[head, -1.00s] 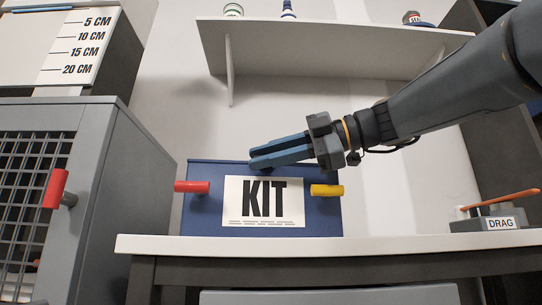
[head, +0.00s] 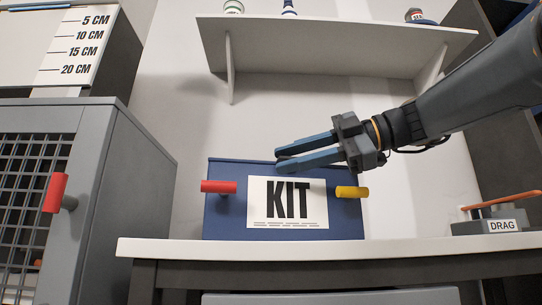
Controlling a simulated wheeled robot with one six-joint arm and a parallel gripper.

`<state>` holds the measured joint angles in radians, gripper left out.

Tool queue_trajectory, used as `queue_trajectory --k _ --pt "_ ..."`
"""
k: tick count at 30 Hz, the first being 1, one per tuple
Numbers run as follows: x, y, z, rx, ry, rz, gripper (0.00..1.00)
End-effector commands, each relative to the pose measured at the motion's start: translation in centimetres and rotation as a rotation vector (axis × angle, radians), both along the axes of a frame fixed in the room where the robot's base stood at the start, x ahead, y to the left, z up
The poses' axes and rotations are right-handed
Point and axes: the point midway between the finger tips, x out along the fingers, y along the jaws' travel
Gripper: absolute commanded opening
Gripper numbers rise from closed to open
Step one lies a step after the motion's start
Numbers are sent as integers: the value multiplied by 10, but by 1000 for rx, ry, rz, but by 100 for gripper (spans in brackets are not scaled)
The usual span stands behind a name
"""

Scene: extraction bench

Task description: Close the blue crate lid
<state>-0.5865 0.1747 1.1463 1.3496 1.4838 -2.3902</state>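The blue crate (head: 232,222) stands on the white bench. Its front carries a white KIT label (head: 288,203), a red handle (head: 219,186) on the left and a yellow handle (head: 352,191) on the right. A thin blue edge (head: 235,160) runs along its top; I cannot tell whether this is the lid or how far the lid is shut. My gripper (head: 277,158) is at the crate's top edge, above the label, fingers pointing left. Its two blue fingers are apart with nothing visible between them. Whether it touches the crate is unclear.
A wall shelf (head: 335,31) with small containers hangs above. A grey cabinet (head: 125,190) with a mesh door and red handle stands at left. A grey block marked DRAG (head: 490,228) with an orange bar is at the bench's right. The white bench top (head: 180,247) is bare left of the crate.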

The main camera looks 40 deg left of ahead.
Motion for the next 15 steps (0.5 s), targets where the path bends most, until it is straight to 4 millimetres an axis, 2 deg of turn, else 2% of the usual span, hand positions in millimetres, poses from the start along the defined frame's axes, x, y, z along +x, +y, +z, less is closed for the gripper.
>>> queue_trajectory --k 6,15 --pt "8 -21 7 4 0 2 25" --pt "9 -24 8 6 -1 3 25"
